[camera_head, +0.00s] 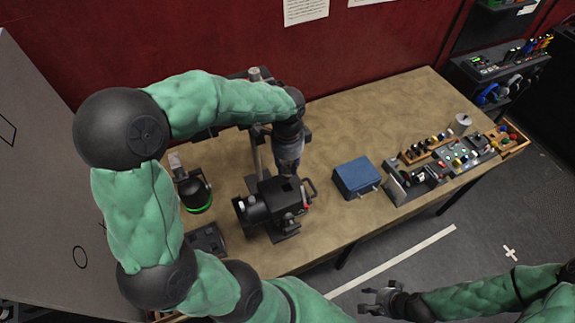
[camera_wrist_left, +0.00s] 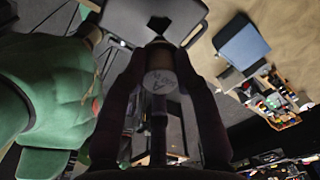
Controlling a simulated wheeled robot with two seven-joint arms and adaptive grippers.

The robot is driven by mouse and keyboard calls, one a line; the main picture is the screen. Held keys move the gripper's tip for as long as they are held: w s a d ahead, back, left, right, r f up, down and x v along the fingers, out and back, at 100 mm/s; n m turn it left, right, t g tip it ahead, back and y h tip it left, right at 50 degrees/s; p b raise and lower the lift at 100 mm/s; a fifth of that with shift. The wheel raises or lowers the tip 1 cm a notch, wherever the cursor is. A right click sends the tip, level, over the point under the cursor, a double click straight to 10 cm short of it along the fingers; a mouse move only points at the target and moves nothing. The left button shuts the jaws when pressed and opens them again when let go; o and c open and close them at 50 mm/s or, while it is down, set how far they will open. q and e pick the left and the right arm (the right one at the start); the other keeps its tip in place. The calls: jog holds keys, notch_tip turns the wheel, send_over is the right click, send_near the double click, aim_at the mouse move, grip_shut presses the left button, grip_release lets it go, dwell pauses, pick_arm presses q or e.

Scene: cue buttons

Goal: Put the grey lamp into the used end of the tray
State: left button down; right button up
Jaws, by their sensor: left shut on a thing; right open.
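My left gripper (camera_head: 289,168) is above the black machine on the table, fingers pointing down. In the left wrist view its fingers (camera_wrist_left: 160,95) are shut on a small grey cylinder, seemingly the grey lamp (camera_wrist_left: 159,82), with a dark mark on its round end. The lamp is hardly visible in the head view. The tray cannot be told for certain: a wooden-edged tray (camera_head: 514,147) with coloured pieces stands at the table's far right, beside grey panels (camera_head: 462,158) with knobs. My right gripper (camera_head: 383,298) is open and empty, over the floor.
The black machine (camera_head: 268,205) stands under my left gripper. A blue box (camera_head: 356,177) is to its right. A dark device with a green ring (camera_head: 195,194) stands left. A grey cylinder (camera_head: 462,123) stands behind the panels. The table's back middle (camera_head: 365,120) is clear.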

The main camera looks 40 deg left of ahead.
pick_arm(q)
jog(key=shift+r+p, duration=2.75)
jog(key=shift+r, duration=0.95)
jog(key=shift+f, duration=0.1)
